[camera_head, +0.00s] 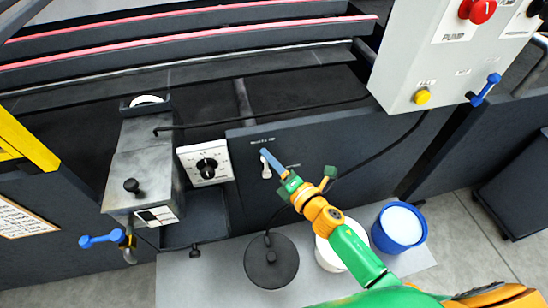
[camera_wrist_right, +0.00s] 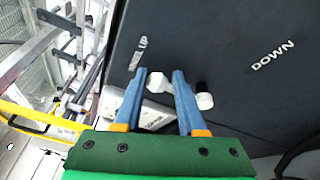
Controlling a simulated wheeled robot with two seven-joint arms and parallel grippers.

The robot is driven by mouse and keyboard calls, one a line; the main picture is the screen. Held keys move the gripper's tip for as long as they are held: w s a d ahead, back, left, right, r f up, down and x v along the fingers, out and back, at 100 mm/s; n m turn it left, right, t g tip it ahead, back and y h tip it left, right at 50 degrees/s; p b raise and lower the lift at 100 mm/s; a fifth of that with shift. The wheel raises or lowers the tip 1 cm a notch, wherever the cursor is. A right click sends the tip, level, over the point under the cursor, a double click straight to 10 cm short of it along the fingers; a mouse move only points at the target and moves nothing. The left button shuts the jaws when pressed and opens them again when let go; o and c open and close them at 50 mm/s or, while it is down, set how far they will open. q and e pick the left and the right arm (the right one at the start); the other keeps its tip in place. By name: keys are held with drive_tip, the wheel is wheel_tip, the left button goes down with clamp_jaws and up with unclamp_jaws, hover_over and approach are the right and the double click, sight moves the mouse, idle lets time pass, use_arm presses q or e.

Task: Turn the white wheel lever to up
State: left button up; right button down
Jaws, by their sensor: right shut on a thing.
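The white wheel lever (camera_head: 265,168) is on the dark front panel (camera_head: 310,150) of the machine, partly hidden by my right gripper (camera_head: 273,160). In the right wrist view, a white part of the lever (camera_wrist_right: 158,84) shows between the blue fingers of my right gripper (camera_wrist_right: 158,76). A white rounded end (camera_wrist_right: 204,100) shows just right of the right finger. My right gripper is shut on the lever. A "DOWN" label (camera_wrist_right: 272,57) is on the panel to the right in the wrist view. My left gripper is not in view.
A dial plate (camera_head: 205,162) is left of the lever. A grey control box (camera_head: 445,60) with a red button is at the upper right. Below are a black round object (camera_head: 271,262), a white container (camera_head: 328,255) and a blue bucket (camera_head: 398,228).

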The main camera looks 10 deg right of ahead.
drive_tip(key=shift+s+a+f, duration=0.15)
drive_tip(key=shift+s+f, duration=0.1)
drive_tip(key=shift+f, duration=0.35)
drive_tip(key=shift+c, duration=2)
unclamp_jaws()
drive_tip(key=shift+o, duration=0.5)
drive_tip(key=shift+w+a+r, duration=0.1)
drive_tip(key=shift+r, duration=0.05)
drive_tip(key=shift+r, duration=0.1)
drive_tip(key=v, duration=0.7)
